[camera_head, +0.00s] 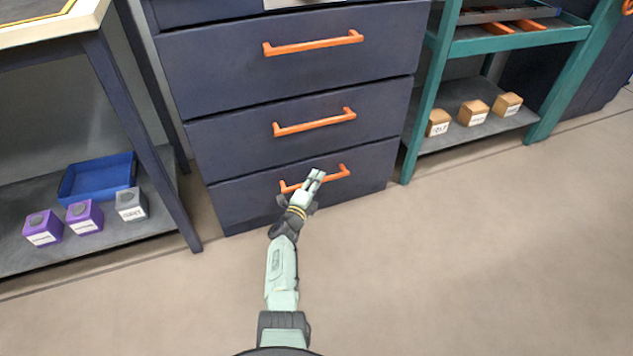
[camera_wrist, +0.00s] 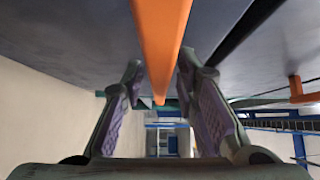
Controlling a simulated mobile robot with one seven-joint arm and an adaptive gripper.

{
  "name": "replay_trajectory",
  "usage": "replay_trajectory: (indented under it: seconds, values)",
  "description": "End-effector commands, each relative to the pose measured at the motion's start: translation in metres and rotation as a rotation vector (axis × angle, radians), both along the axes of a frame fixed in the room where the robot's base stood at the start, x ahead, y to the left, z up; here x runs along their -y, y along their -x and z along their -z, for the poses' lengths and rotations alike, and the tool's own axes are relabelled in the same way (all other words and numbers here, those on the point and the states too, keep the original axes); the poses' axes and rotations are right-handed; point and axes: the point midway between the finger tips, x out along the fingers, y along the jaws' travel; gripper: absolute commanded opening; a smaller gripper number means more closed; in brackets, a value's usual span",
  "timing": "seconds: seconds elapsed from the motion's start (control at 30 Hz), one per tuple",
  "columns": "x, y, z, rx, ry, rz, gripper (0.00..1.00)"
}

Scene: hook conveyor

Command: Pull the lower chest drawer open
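The lower chest drawer (camera_head: 240,203) is the bottom dark blue front of the chest in the head view and looks flush with it. Its orange bar handle (camera_head: 338,174) runs across the front, partly hidden by my gripper. My gripper (camera_head: 316,175) is at the middle of this handle. In the wrist view the handle (camera_wrist: 162,35) passes between the two fingers of my gripper (camera_wrist: 160,85), one on each side. The fingers stand apart, with narrow gaps seeming to show beside the bar. Firm contact is not visible.
Above are the middle drawer handle (camera_head: 315,122) and top drawer handle (camera_head: 313,44). A shelf with a blue tray (camera_head: 98,178) and small boxes stands left. The floor (camera_head: 450,270) in front is clear.

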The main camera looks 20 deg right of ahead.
Motion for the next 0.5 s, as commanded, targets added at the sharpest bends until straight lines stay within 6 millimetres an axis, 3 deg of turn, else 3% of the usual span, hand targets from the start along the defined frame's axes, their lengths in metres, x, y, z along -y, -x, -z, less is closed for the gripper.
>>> replay_trajectory:
  seconds: [0.37, 0.5]
  values:
    - [0.0002, 0.0002, 0.0001, 0.000, 0.000, 0.000, 0.00]
    - [0.0004, 0.0002, 0.0001, 0.000, 0.000, 0.000, 0.00]
